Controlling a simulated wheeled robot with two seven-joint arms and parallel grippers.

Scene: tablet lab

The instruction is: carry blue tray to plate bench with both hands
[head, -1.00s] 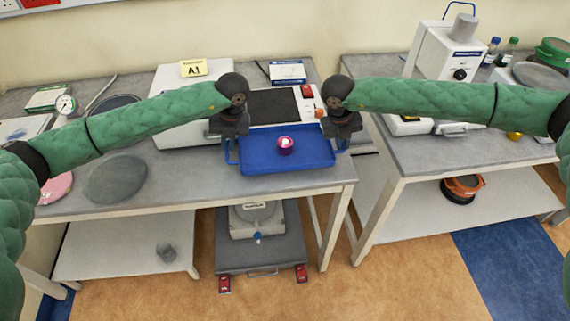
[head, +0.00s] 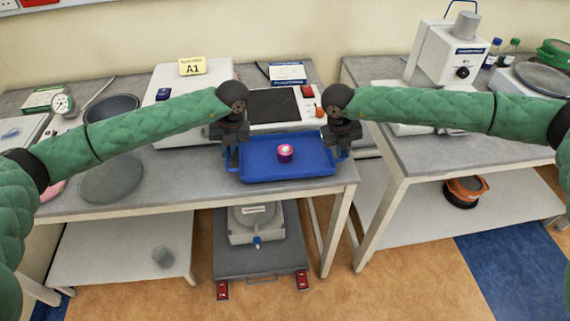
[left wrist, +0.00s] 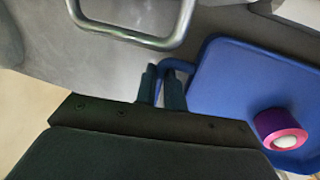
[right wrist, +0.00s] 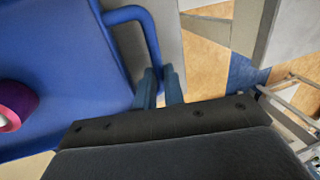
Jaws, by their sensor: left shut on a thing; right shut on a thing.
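The blue tray (head: 262,165) is at the front edge of the left bench, with a small pink and purple roll (head: 285,152) on it. My left gripper (head: 230,150) is shut on the tray's left handle; the handle also shows between the fingers in the left wrist view (left wrist: 163,88). My right gripper (head: 341,150) is shut on the tray's right handle, seen in the right wrist view (right wrist: 158,88). The tray looks about level. I cannot tell whether it touches the bench top. No label naming the plate bench is readable.
The left bench (head: 180,190) carries a device with a yellow A1 sign (head: 193,66), a dark bowl (head: 111,108) and a grey disc (head: 112,178). A right bench (head: 430,155) stands across a gap. A low trolley (head: 258,262) is under the left bench. The floor in front is clear.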

